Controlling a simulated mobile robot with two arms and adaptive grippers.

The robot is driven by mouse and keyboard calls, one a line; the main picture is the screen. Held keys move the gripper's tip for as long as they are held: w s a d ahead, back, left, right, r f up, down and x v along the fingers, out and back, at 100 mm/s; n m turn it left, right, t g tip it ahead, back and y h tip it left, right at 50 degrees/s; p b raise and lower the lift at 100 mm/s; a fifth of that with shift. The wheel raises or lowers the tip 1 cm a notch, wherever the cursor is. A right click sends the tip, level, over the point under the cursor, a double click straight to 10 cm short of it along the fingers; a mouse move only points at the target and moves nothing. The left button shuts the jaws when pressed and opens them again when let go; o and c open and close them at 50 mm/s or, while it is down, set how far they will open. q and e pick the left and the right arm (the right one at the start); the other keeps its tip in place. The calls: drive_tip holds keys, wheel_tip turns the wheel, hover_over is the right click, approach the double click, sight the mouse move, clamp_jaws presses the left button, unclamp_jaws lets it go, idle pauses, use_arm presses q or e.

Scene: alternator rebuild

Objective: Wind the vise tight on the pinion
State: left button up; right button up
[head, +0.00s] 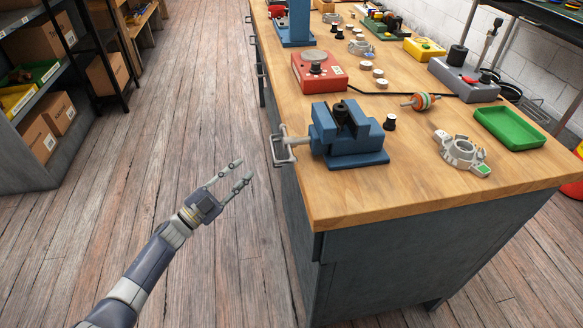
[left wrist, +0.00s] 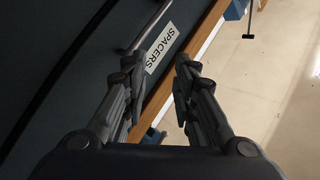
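The blue vise (head: 348,146) stands on the near left part of the wooden bench. A dark part, seemingly the pinion (head: 343,115), sits between its jaws; how firmly the jaws press on it cannot be told. The vise's grey crank handle (head: 284,148) sticks out past the bench's left edge. My left gripper (head: 243,169) is over the floor, left of the handle and apart from it. Its two fingers are parted with nothing between them, also in the left wrist view (left wrist: 158,72). My right gripper is not in view.
The wooden bench top (head: 420,190) has a clear front area. A small black-and-white part (head: 390,122) stands right of the vise. A red device (head: 319,72) is behind it, with a grey housing (head: 463,153) and green tray (head: 510,128) farther right. A drawer label (left wrist: 160,48) reads SPACERS.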

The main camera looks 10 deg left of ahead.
use_arm(q)
drive_tip(key=s+d+r+m+g+h+b, duration=0.1)
drive_tip(key=s+d+r+m+g+h, duration=0.1)
drive_tip(key=r+m+g+h, duration=0.3)
drive_tip(key=s+d+r+m+g+h+b, duration=0.1)
drive_tip(key=d+r+m+g+h, duration=0.15)
drive_tip(key=r+m, duration=0.35)
drive_tip(key=m+g+b, duration=0.2)
drive_tip(key=m+g, duration=0.7)
drive_tip(key=g, duration=0.2)
approach(291, 152)
drive_tip(key=shift+t, duration=0.35)
drive_tip(key=x, duration=0.5)
drive_tip(key=p+x, duration=0.1)
drive_tip(key=x, duration=0.4)
drive_tip(key=shift+s+d+f, duration=0.1)
drive_tip(key=shift+s+f, duration=0.1)
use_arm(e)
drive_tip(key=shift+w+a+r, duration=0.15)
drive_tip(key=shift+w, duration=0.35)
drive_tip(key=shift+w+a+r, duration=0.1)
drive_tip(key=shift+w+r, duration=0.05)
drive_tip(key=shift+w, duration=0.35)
use_arm(q)
clamp_jaws()
